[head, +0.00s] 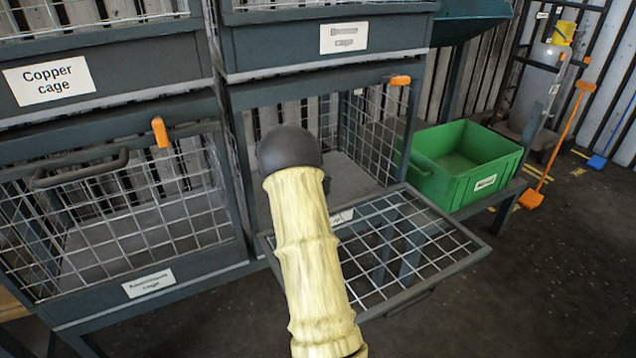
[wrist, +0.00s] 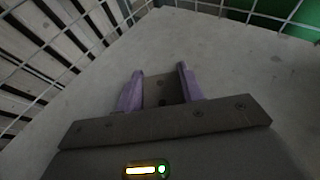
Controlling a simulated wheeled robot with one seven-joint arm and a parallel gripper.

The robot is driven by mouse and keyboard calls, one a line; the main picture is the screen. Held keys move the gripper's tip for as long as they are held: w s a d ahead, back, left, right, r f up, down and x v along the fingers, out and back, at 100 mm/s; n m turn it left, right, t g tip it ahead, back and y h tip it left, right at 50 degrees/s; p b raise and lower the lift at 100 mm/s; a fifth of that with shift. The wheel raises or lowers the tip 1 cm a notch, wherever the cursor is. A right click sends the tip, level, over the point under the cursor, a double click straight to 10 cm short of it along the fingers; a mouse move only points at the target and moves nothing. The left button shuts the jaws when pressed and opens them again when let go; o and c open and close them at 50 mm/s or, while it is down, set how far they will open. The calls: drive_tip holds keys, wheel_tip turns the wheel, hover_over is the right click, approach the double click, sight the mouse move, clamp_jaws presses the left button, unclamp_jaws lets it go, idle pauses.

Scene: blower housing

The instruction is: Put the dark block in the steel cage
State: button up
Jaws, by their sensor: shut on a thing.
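In the wrist view my gripper (wrist: 160,74) has its two purple fingers on either side of a dark grey block (wrist: 162,90) with small dark spots, and is shut on it. Below and around them is a pale grey floor with wire mesh at its edges. In the head view my arm reaches into the open lower middle cage (head: 352,180). Its mesh front door (head: 420,245) is folded down. The door's label (head: 341,217) is partly covered by my arm and cannot be read. My arm hides the gripper and block there.
A closed mesh cage (head: 150,215) stands at lower left, its label blurred. A cage labelled Copper cage (head: 48,80) is above it, and another cage front (head: 280,45) is above the open one. A green bin (head: 468,165) stands at right. The floor at right is mostly clear.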

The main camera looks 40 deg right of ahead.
drive_tip(key=shift+r, duration=0.1)
drive_tip(key=o, duration=1.1)
drive_tip(key=shift+w, duration=0.1)
drive_tip(key=shift+a, duration=0.15)
drive_tip(key=p+v, duration=0.4)
drive_tip(key=v, duration=0.7)
drive_tip(key=shift+r+p, duration=0.15)
drive_tip(key=shift+p, duration=0.15)
drive_tip(key=shift+s+a, duration=0.3)
drive_tip(key=shift+s, duration=0.05)
